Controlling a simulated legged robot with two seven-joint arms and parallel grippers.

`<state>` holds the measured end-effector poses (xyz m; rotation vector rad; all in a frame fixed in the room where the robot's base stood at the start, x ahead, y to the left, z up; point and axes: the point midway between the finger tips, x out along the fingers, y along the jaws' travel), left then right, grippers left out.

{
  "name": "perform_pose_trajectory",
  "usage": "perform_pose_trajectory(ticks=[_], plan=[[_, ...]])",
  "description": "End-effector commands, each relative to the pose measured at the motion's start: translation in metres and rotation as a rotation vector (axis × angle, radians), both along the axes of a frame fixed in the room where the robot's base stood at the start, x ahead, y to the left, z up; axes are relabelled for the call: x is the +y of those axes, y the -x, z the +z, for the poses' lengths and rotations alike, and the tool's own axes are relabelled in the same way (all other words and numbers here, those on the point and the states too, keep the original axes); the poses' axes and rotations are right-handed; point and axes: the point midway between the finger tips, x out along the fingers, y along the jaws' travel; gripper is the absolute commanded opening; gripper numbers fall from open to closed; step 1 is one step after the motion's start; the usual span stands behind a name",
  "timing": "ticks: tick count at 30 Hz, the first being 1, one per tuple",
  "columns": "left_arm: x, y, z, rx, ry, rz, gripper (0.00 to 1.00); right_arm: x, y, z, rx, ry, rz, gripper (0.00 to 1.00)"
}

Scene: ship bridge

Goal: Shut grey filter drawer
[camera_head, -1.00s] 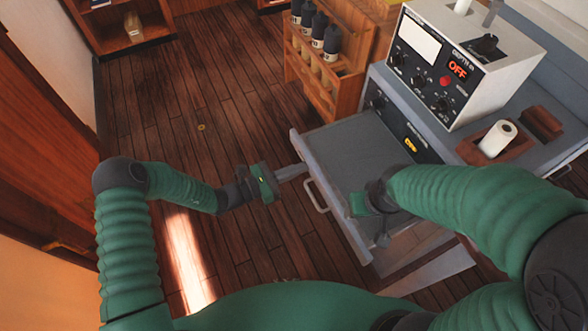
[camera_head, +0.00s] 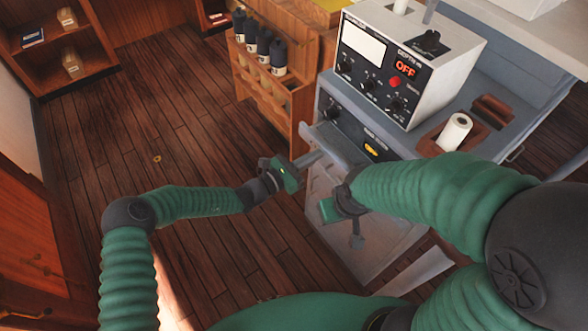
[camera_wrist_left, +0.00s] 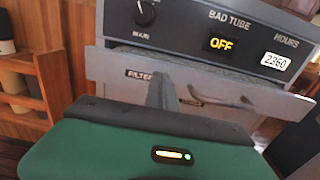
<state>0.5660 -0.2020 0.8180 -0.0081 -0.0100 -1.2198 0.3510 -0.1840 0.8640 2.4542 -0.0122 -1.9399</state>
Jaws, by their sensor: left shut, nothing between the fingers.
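The grey filter drawer (camera_head: 322,180) is nearly in, with its front standing a little out from the cabinet below the dark control panel. In the left wrist view the drawer front (camera_wrist_left: 120,72) carries a FILTER label and a handle, and its top edge stands out below the panel. My left gripper (camera_head: 318,157) is shut and empty, its fingers at the drawer front; they also show in the left wrist view (camera_wrist_left: 160,92). They appear to touch it. My right gripper (camera_head: 356,238) hangs in front of the cabinet; its finger gap is unclear.
A white instrument box (camera_head: 410,60) showing OFF stands on the grey cabinet. A white roll (camera_head: 454,131) sits in a wooden holder beside it. A wooden rack (camera_head: 268,80) with dark bottles stands left of the cabinet.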

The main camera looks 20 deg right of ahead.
Motion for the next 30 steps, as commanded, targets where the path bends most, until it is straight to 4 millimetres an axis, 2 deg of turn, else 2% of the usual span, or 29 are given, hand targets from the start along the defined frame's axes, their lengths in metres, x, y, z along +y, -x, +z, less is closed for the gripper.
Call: perform_pose_trajectory(ticks=[1, 3, 9, 16, 30], plan=[[-0.016, -0.003, -0.006, -0.001, 0.003, -0.005, 0.0, -0.001, 0.0, -0.012, 0.001, 0.0, -0.002, 0.59], [-0.031, -0.008, -0.006, -0.002, 0.002, -0.005, 0.0, -0.001, 0.0, -0.02, 0.002, 0.001, -0.002, 0.59], [-0.056, -0.019, -0.002, 0.0, 0.006, -0.004, 0.0, -0.001, 0.0, -0.035, 0.002, 0.001, -0.002, 0.59], [-0.069, -0.024, 0.001, 0.002, 0.005, -0.002, 0.0, -0.001, 0.0, -0.039, 0.001, 0.0, -0.002, 0.59], [-0.069, -0.024, 0.002, 0.002, 0.004, -0.006, 0.0, -0.001, 0.0, -0.037, 0.001, 0.001, -0.002, 0.59]])
